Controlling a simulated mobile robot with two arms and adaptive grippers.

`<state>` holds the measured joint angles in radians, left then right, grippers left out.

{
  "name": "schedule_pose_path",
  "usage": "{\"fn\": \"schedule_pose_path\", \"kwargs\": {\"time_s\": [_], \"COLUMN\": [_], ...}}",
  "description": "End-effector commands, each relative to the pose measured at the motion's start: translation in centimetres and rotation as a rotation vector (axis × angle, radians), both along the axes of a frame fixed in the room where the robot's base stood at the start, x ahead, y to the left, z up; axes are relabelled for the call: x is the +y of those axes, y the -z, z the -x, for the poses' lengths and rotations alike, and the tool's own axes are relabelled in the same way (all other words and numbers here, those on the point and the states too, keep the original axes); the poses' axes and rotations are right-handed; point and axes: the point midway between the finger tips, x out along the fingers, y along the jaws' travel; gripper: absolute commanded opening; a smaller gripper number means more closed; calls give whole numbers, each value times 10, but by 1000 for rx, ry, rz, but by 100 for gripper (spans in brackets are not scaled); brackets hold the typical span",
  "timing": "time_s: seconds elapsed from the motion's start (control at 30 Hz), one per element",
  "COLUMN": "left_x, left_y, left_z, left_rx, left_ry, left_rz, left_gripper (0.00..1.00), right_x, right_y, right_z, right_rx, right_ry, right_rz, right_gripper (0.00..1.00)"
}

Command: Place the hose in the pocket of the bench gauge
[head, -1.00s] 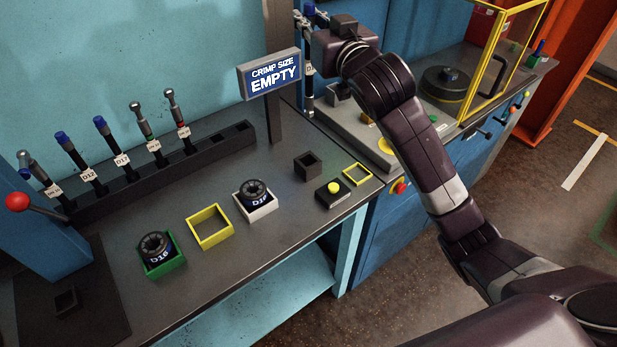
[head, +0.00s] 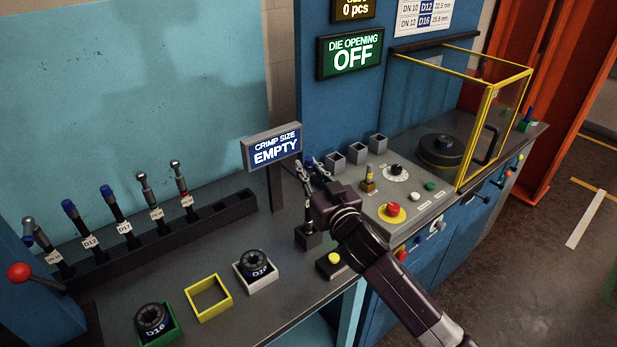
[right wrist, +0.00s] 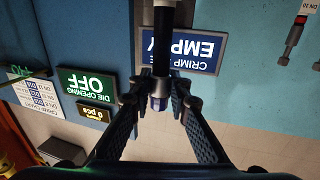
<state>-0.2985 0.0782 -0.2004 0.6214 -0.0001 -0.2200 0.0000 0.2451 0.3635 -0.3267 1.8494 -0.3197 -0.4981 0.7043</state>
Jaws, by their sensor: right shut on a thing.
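The bench gauge is a small dark block with a square pocket (head: 309,238), beside the post of a sign (head: 272,148) reading "CRIMP SIZE EMPTY". My right gripper (head: 313,178) is shut on a dark hose (head: 307,214) just below its blue top end. The hose hangs roughly upright over the block. Its lower end meets the pocket in the picture; I cannot tell whether it is inside. In the right wrist view the hose (right wrist: 162,50) runs between the fingers (right wrist: 159,92), its blue end towards the camera. My left gripper is not in view.
A dark rack (head: 160,238) with several tagged hoses stands at the left. Green, yellow and white frames (head: 208,298) lie along the bench front. A yellow button box (head: 333,262) stands close to the gauge. A control panel and a yellow-framed guard (head: 487,130) are at the right.

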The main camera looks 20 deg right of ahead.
Motion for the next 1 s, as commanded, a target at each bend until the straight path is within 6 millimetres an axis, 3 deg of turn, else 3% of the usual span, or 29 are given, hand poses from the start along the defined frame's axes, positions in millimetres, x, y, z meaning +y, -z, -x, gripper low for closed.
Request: {"fn": "schedule_pose_path", "kwargs": {"time_s": [0.2,0.57,0.6,0.73,1.0], "left_x": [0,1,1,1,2], "left_y": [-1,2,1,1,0], "left_z": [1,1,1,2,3], "left_rx": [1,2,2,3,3], "left_ry": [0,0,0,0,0], "left_rz": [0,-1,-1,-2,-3], "left_gripper": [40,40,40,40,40], "right_x": [0,0,0,0,0], "right_y": [25,30,30,30,29], "right_z": [0,0,0,0,0], "right_rx": [-1,-2,1,2,1], "right_ry": [0,0,0,0,0], "right_rz": [-1,-1,-1,-1,0], "right_gripper": [0,0,20,34,34]}}
